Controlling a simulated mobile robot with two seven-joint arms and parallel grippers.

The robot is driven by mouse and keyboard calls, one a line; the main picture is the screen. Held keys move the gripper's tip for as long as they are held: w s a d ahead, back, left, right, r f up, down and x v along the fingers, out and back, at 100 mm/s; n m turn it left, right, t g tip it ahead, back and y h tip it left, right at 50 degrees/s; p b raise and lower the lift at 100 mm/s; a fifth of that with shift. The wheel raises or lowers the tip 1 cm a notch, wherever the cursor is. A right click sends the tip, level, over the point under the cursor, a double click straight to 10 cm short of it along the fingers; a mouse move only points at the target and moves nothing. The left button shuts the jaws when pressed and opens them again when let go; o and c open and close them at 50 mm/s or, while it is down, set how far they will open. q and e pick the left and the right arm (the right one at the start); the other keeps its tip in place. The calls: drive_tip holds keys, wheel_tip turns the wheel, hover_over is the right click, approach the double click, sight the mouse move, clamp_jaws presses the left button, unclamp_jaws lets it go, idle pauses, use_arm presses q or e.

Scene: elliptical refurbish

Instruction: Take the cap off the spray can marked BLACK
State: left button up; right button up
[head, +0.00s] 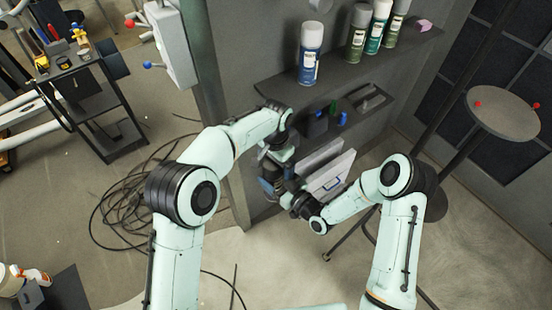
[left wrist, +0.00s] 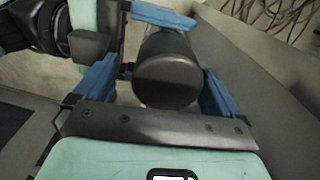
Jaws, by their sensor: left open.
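A dark, round-ended cylinder (left wrist: 167,80), which looks like the black cap end of a spray can, points toward the camera in the left wrist view. My left gripper (left wrist: 157,92) is open, with one blue finger on each side of it and gaps showing. My left gripper also shows in the head view (head: 270,180), low in front of the shelves. My right gripper (left wrist: 160,16) comes in behind the cap, its blue finger against the can, and seems shut on it. The can's label is hidden, and in the head view the arms mostly hide the can.
A blue-and-white spray can (head: 311,58) stands on the upper shelf (head: 285,88), with several other cans to its right and a pink block (head: 424,25). A lower shelf holds small blue items. A round stool (head: 503,115) stands at right. Cables lie on the floor at left.

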use_arm(q)
drive_tip(key=c, duration=1.2)
drive_tip(key=shift+r, duration=0.2)
drive_tip(key=shift+r, duration=0.95)
drive_tip(key=shift+w+a+r, duration=0.1)
drive_tip(key=shift+r, duration=1.9)
